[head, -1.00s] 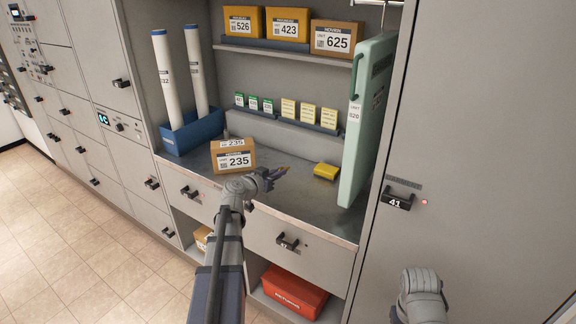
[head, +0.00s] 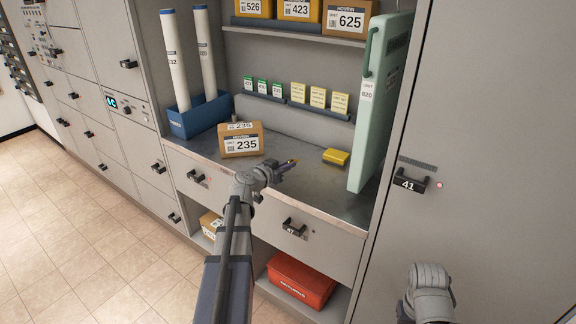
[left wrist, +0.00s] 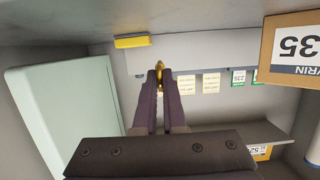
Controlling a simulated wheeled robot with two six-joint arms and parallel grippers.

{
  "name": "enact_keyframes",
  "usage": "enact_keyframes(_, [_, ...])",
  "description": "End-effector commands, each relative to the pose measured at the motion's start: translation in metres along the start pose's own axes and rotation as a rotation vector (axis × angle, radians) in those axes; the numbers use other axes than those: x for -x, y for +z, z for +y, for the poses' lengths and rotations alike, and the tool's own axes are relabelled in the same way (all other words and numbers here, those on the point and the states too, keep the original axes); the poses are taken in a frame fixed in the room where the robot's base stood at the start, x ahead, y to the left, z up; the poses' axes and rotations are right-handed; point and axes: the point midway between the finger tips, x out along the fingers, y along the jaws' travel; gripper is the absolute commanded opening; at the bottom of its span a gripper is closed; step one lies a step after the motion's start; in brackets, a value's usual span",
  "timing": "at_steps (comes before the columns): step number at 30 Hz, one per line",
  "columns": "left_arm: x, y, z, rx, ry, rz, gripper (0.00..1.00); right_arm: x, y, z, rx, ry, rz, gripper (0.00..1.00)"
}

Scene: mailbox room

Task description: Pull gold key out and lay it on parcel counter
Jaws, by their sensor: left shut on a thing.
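My left gripper (head: 286,167) is shut on the small gold key (left wrist: 158,67), which shows between the fingertips in the left wrist view. In the head view only a small gold tip (head: 295,161) shows at the finger ends. The gripper is over the grey parcel counter (head: 335,202), to the right of the 235 parcel (head: 240,143). I cannot tell how high the key is above the counter. My right arm's link shows at the lower right of the head view, but its gripper does not show.
A yellow block (head: 336,156) lies on the counter to the right. A pale green case (head: 378,110) stands at the counter's right end. A blue bin (head: 199,122) with white tubes stands at the left. Small labelled boxes (head: 318,97) line a ledge behind. Bare counter lies between.

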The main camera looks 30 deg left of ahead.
Motion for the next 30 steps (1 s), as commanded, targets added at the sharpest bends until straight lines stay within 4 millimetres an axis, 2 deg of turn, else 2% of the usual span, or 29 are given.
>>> enact_keyframes(1, [-0.003, 0.01, 0.0, 0.0, 0.0, 0.0, 0.0, -0.01, -0.001, -0.001, 0.0, 0.0, 0.0, 0.0])
enact_keyframes(15, [-0.013, 0.051, 0.0, 0.0, 0.0, 0.0, 0.0, -0.052, -0.003, -0.005, 0.0, 0.0, 0.0, 0.0])
enact_keyframes(28, [-0.014, 0.056, 0.0, 0.0, 0.0, 0.0, 0.0, -0.057, -0.003, -0.005, 0.0, 0.0, 0.0, 0.0])
enact_keyframes(29, [-0.014, 0.056, 0.0, 0.0, 0.0, 0.0, 0.09, -0.057, -0.003, -0.005, 0.0, 0.0, 0.0, 0.0])
enact_keyframes(30, [-0.014, 0.056, 0.0, 0.0, 0.0, 0.0, 0.13, -0.057, -0.003, -0.005, 0.0, 0.0, 0.0, 0.0])
